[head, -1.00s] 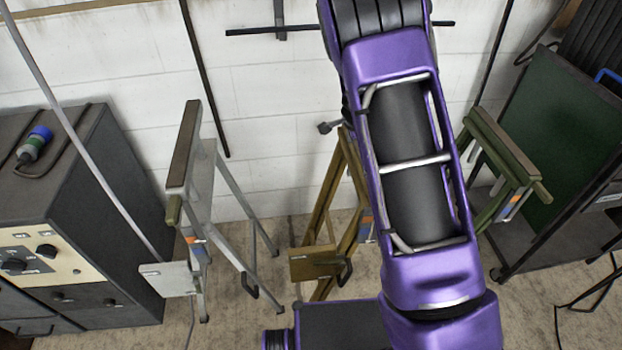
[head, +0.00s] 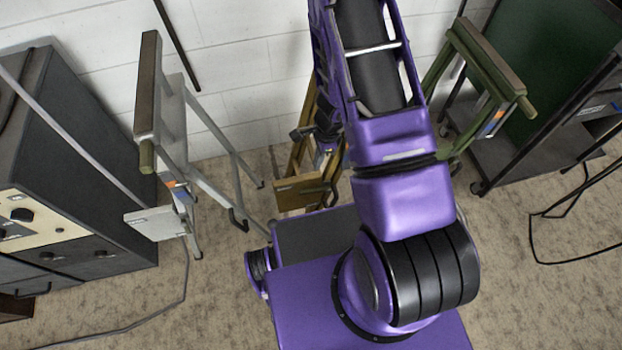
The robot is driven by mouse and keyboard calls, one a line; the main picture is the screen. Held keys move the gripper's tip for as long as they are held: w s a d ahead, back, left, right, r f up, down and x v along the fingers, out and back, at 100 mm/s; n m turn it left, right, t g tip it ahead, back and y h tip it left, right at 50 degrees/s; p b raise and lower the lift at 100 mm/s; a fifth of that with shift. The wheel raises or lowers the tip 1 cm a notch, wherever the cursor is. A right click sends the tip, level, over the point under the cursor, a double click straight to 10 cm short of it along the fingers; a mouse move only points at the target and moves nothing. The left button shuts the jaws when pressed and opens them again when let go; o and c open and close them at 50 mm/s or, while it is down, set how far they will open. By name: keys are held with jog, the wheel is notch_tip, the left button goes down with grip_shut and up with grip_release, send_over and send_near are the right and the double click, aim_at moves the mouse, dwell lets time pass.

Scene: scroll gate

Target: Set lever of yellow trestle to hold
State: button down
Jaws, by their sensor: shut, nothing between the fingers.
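The yellow trestle (head: 296,193), ochre in colour, stands in the middle by the white wall, partly hidden behind my arm. Its low ochre plate faces me, with a black looped handle (head: 332,192) at the plate's right edge. I cannot tell which part is the lever or how it is set. A dark knob (head: 300,132) sticks out to the left near its top. My gripper (head: 323,160) is small and partly hidden beside the trestle's upper part, pointing down. It is shut, and I see nothing held. Whether it touches the trestle cannot be told.
A grey trestle (head: 172,120) stands to the left and a green trestle (head: 478,75) to the right. A dark cabinet with knobs (head: 70,170) is at far left. A green-panelled rack (head: 560,70) is at far right, with black cables (head: 545,225) on the floor.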

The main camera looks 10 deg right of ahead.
aim_at(309, 190)
jog(key=f+b, duration=0.1)
jog(key=f, duration=0.3)
jog(key=a+f+b, duration=0.1)
jog(key=f, duration=0.4)
jog(key=a+f+b, duration=0.1)
jog(key=f, duration=0.3)
jog(key=shift+a+f+b, duration=0.1)
jog(key=shift+f+b, duration=0.2)
jog(key=shift+f, duration=0.05)
jog(key=shift+a+h, duration=0.1)
jog(key=shift+h, duration=0.3)
